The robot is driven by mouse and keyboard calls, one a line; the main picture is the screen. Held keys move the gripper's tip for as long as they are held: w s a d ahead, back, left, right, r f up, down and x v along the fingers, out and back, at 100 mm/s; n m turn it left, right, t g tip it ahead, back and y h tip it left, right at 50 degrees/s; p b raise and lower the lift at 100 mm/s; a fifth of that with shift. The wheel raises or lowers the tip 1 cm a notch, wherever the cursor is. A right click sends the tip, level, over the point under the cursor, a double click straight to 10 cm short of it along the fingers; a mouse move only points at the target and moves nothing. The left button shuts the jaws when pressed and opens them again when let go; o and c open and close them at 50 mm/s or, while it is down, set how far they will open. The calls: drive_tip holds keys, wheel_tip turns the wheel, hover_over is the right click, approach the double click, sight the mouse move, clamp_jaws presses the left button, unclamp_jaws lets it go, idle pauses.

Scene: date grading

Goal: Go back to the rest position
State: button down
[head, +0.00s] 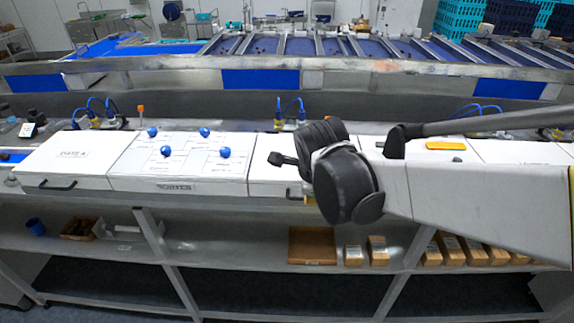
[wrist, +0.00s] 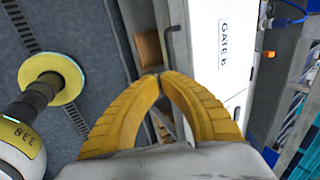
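My gripper (wrist: 159,76) shows in the wrist view as two curved yellow fingers. Their tips meet, and nothing is seen between them. The gripper points down beside the front of a white box (wrist: 219,70) marked GATE B. In the head view my arm reaches in from the right, with its dark joints in front of the white counter boxes. The fingers cannot be made out there.
A white box marked GATE A (head: 66,160) stands at the left of the counter, next to a panel (head: 180,172) with several blue knobs. An orange tray (head: 446,146) lies behind my arm. Below are shelves with a brown open box (head: 312,246) and small cartons (head: 378,251).

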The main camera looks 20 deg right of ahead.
drive_tip(key=s+f+n+b, duration=0.4)
drive_tip(key=f+n+b, duration=0.3)
drive_tip(key=f+b, duration=0.1)
drive_tip(key=s+a+f+n+t+y+b, duration=0.1)
drive_tip(key=s+f+n+b, duration=0.4)
drive_tip(key=b, duration=0.5)
drive_tip(key=s+f+n+b, duration=0.5)
drive_tip(key=f+n+b, duration=0.4)
drive_tip(key=f, duration=0.3)
drive_tip(key=shift+a+n+t+y+b, duration=0.15)
drive_tip(key=shift+n+t+y+b, duration=0.15)
drive_tip(key=shift+t+b, duration=0.15)
